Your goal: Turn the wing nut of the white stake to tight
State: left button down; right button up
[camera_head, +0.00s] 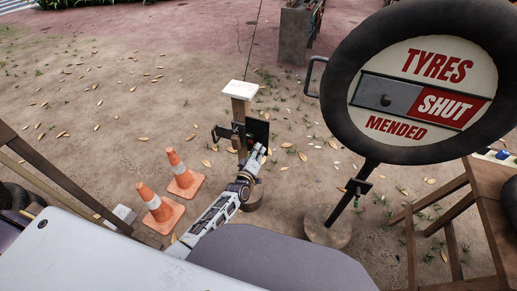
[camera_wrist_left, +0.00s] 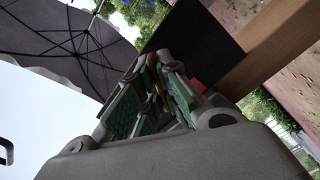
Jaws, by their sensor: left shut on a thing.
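The white stake (camera_head: 239,90) is a wooden post with a white top, standing upright mid-view on the ground. A dark plate (camera_head: 257,134) is on its side; in the left wrist view the plate (camera_wrist_left: 205,38) lies against the wooden post (camera_wrist_left: 268,55). My left gripper (camera_head: 257,153) reaches up to the plate from below. In the left wrist view its green-padded fingers (camera_wrist_left: 152,96) are closed around a small brass-coloured piece, apparently the wing nut (camera_wrist_left: 154,75), partly hidden by the fingers. Its turned position cannot be read. My right gripper is not in view.
Two orange cones (camera_head: 161,208) stand left of my arm. A round tyre sign (camera_head: 420,62) reading "TYRES SHUT MENDED" stands on a pole at the right. A wooden frame (camera_head: 482,205) is at the far right. Open leaf-strewn ground lies beyond the stake.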

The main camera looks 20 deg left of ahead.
pick_arm(q)
jog(key=m+p, duration=0.2)
jog(key=m, duration=0.3)
jog(key=shift+m, duration=0.3)
jog(key=m+p, duration=0.1)
jog(key=m, duration=0.1)
jog(key=shift+m, duration=0.9)
jog(key=shift+f+m+p, duration=0.1)
jog(key=shift+m+p, duration=0.2)
jog(key=shift+m, duration=0.5)
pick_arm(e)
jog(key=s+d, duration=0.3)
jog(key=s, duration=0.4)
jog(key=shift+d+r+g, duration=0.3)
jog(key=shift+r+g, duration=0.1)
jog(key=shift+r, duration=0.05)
pick_arm(q)
jog(key=shift+s, duration=0.1)
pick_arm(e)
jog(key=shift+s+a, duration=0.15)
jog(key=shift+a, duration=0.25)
pick_arm(q)
jog(key=c, duration=1.6)
grip_release()
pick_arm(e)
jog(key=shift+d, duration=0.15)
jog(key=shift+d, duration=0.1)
